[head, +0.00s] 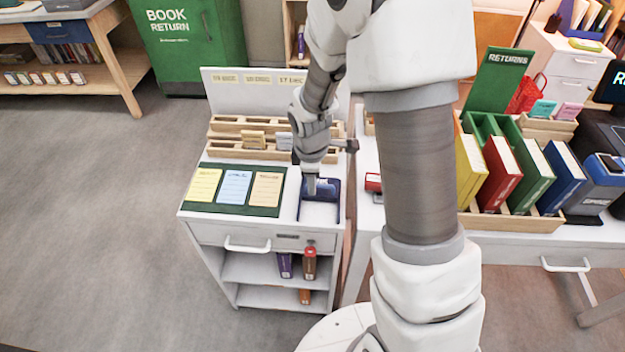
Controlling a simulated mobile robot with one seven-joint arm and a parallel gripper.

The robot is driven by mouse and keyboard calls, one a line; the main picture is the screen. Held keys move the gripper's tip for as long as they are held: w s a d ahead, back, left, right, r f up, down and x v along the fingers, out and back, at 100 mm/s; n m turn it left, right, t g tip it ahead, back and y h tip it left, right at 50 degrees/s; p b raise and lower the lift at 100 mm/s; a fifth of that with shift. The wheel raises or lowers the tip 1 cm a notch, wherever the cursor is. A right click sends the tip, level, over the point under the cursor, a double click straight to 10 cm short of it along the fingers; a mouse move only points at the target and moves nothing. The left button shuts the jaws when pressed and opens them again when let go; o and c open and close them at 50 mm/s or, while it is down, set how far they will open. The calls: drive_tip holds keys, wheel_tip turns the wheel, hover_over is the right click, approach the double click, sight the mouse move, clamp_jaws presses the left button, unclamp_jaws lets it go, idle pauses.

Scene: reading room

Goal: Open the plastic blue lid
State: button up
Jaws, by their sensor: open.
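A small dark blue plastic piece (333,187), which looks like the lid, is at the right end of the white cabinet top. It sits at the back of a dark blue outline or frame (300,208) around a pale area. I cannot tell whether the lid is raised. My gripper (314,188) points down at its left part, very close to it or touching it. The gripper is open, and its fingers hide part of the blue piece.
Yellow, blue and orange cards (234,187) lie on a green mat left of the gripper. Wooden racks (228,143) stand behind. A desk on the right holds a red-and-white item (373,182) and upright books (500,172). Open floor lies left.

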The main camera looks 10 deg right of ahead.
clamp_jaws()
idle(1.5)
